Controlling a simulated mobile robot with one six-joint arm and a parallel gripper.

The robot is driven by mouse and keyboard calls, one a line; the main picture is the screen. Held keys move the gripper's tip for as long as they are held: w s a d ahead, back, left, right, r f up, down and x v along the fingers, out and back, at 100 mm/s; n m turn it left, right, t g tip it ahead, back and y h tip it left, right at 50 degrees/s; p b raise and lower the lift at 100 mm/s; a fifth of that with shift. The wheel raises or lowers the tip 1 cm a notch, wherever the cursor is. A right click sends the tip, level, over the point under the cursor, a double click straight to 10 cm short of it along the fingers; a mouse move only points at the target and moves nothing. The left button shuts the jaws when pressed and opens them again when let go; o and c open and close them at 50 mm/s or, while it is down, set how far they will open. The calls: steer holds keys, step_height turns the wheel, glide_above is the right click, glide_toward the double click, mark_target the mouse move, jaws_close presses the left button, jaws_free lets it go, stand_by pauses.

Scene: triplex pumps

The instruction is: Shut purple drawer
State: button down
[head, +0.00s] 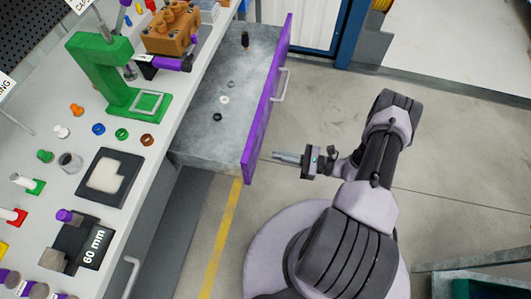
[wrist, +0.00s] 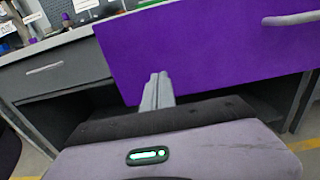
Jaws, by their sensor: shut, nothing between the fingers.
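The purple drawer (head: 262,105) stands pulled out from the workbench in the head view. Its inside is grey and holds a few small parts. The purple front carries a pale bar handle (head: 280,85). The front fills much of the wrist view (wrist: 210,50), with the handle (wrist: 292,18) at the upper right. My gripper (head: 276,156) is shut and empty. It points at the near end of the drawer front from the outside. In the wrist view the fingertips (wrist: 157,80) overlap the lower left part of the front; I cannot tell whether they touch it.
The workbench top (head: 150,190) on the left carries a green press (head: 105,75), an orange pump block (head: 170,28), a black tray (head: 90,190) and small parts. A closed grey drawer (wrist: 45,75) is beside the purple one. Open floor (head: 440,160) lies to the right.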

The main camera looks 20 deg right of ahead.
mark_target(257, 151)
steer(key=b+x, duration=0.1)
steer(key=x, duration=0.4)
